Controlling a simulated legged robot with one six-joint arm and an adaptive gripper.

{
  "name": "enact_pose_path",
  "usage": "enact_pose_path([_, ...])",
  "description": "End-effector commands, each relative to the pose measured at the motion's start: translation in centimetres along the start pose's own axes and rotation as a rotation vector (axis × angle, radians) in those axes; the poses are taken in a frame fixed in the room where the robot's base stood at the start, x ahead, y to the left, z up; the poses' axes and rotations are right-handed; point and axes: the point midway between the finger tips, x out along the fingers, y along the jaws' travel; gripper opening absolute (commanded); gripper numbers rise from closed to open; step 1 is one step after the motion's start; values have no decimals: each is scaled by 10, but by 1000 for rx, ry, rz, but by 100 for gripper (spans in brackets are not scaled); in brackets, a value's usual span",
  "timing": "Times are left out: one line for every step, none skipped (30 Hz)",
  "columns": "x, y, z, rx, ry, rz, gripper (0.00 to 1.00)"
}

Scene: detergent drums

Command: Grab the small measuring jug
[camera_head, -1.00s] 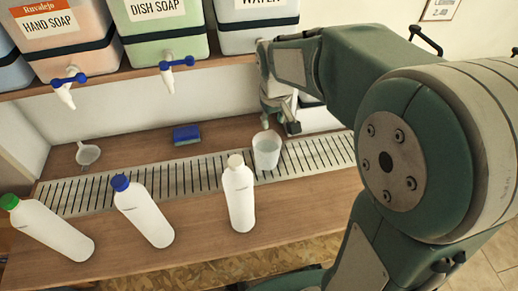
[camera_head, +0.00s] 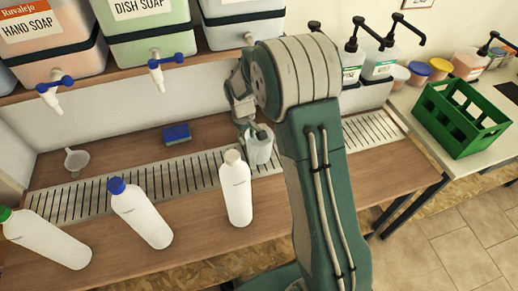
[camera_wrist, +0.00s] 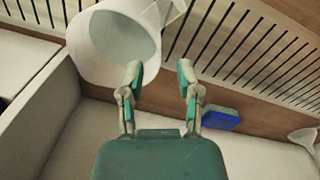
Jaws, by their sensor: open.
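The small measuring jug (camera_head: 258,152) is whitish and translucent and stands on the slatted drain strip, behind the white-capped bottle. My gripper (camera_head: 250,131) is right at the jug's rim in the head view, partly hiding it. In the wrist view the jug (camera_wrist: 88,55) is at the upper left, its round mouth facing the camera. My gripper (camera_wrist: 160,75) is open there, with nothing between its fingers. The left finger overlaps the jug's right edge; I cannot tell whether it touches. The right finger is clear of the jug.
White bottles with a white cap (camera_head: 238,195), blue cap (camera_head: 142,215) and green cap (camera_head: 45,240) stand in front. A blue sponge (camera_head: 176,134) and white funnel (camera_head: 76,160) lie to the left. Tapped drums (camera_head: 150,40) are above. A green crate (camera_head: 455,115) is at right.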

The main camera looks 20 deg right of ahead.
Motion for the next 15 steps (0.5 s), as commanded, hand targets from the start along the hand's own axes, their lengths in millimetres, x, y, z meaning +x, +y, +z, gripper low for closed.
enact_pose_path([4, 0, 1, 0, -1, 0, 44])
enact_pose_path([6, 1, 1, 0, 0, 0, 44])
enact_pose_path([11, 2, 2, 0, -2, 0, 44])
enact_pose_path([15, 2, 4, 1, -3, -1, 44])
enact_pose_path([20, 3, 5, 1, -3, -1, 44])
enact_pose_path([27, 5, 7, 1, -4, -1, 44])
enact_pose_path([32, 6, 8, 1, -4, -1, 44])
enact_pose_path([36, 6, 8, 0, -2, -1, 44])
enact_pose_path([42, 6, 8, 0, -3, -1, 44])
enact_pose_path([46, 6, 8, 0, -2, -1, 44])
enact_pose_path([48, 7, 7, 0, -1, -1, 44])
enact_pose_path([51, 7, 7, 0, 0, -1, 44])
enact_pose_path([52, 7, 7, 0, 0, -1, 44])
enact_pose_path([53, 7, 7, 0, 0, -1, 44])
enact_pose_path([54, 7, 7, 0, 1, 0, 44])
